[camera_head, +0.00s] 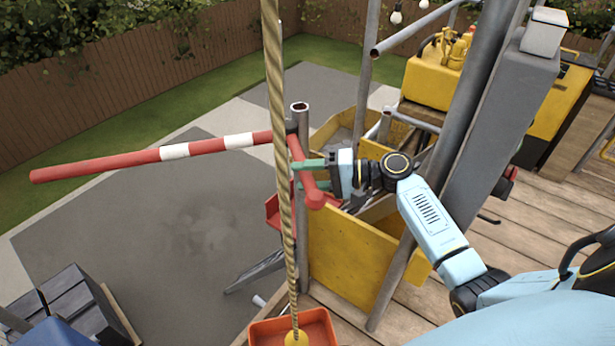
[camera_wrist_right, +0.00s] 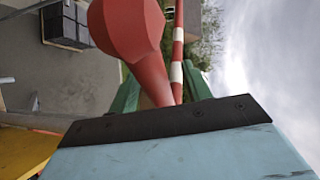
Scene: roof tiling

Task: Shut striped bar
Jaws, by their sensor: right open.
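The red-and-white striped bar (camera_head: 150,157) sticks out to the left from a grey metal post (camera_head: 301,240), over the grey ground beyond the platform. A red arm with a rounded end (camera_head: 314,198) runs from the bar's post end towards me. My right gripper (camera_head: 306,173) is at this red arm, with its green fingers open and pointing left. In the right wrist view, the red rounded end (camera_wrist_right: 128,28) is large, its stem passes down between the green fingers, and the striped bar (camera_wrist_right: 177,60) lies behind. Contact is unclear. My left gripper is out of view.
A rope (camera_head: 275,90) hangs in front of the post, with an orange tray (camera_head: 262,332) at its lower end. Yellow panels (camera_head: 350,255) and a slanted grey pole (camera_head: 405,245) stand close around my right arm. The wooden deck (camera_head: 520,225) lies right.

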